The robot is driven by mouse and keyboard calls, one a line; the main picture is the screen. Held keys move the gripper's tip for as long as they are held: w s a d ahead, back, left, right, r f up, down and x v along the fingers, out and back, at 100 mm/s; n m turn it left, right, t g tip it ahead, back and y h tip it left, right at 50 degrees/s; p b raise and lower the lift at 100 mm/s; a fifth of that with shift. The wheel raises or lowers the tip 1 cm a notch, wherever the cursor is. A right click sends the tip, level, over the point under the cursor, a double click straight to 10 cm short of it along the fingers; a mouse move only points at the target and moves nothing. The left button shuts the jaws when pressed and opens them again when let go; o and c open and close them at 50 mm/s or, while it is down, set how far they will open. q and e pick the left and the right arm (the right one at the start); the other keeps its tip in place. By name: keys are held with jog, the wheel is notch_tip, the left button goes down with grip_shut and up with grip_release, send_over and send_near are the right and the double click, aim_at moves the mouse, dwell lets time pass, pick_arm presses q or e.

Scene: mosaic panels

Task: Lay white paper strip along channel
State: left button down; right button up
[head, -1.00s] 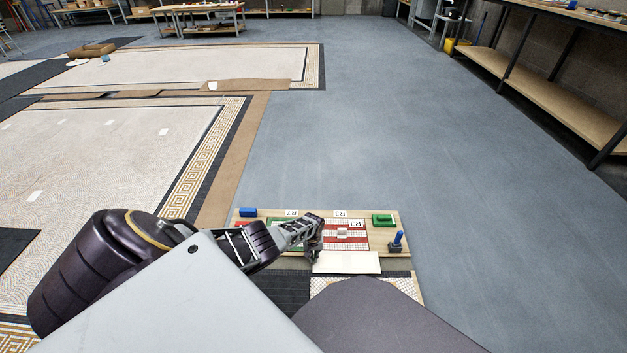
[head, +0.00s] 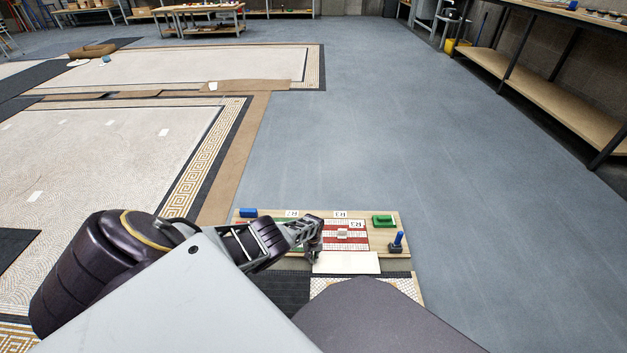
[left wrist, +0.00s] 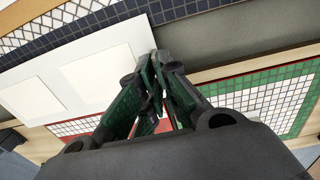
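A flat white sheet (head: 347,262) lies along the front of the wooden mosaic board. In the left wrist view the white sheet (left wrist: 128,45) carries two paler cream rectangles (left wrist: 100,74); I cannot tell if these are separate strips. A plain grey band (left wrist: 215,38), perhaps the channel, runs between dark tiles and the board's wooden edge. My left gripper (head: 316,257) is at the sheet's left end. In the left wrist view its fingertips (left wrist: 153,62) come close together beside the sheet's edge; whether they pinch it is unclear. My right gripper is not in view.
The board (head: 405,222) holds red, white and green tile panels, a blue block (head: 248,212), a green block (head: 383,220) and a blue-handled tool (head: 397,241). Open grey floor (head: 480,230) lies to the right; large mosaic panels (head: 90,150) lie left.

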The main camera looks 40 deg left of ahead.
pick_arm(q)
jog(key=shift+d+f, duration=0.15)
jog(key=shift+f, duration=0.05)
dwell(0.5)
jog(key=c, duration=1.6)
grip_release()
jog(key=shift+c, duration=0.2)
jog(key=shift+r, duration=0.25)
jog(key=shift+s+r, duration=0.1)
jog(key=shift+r, duration=0.15)
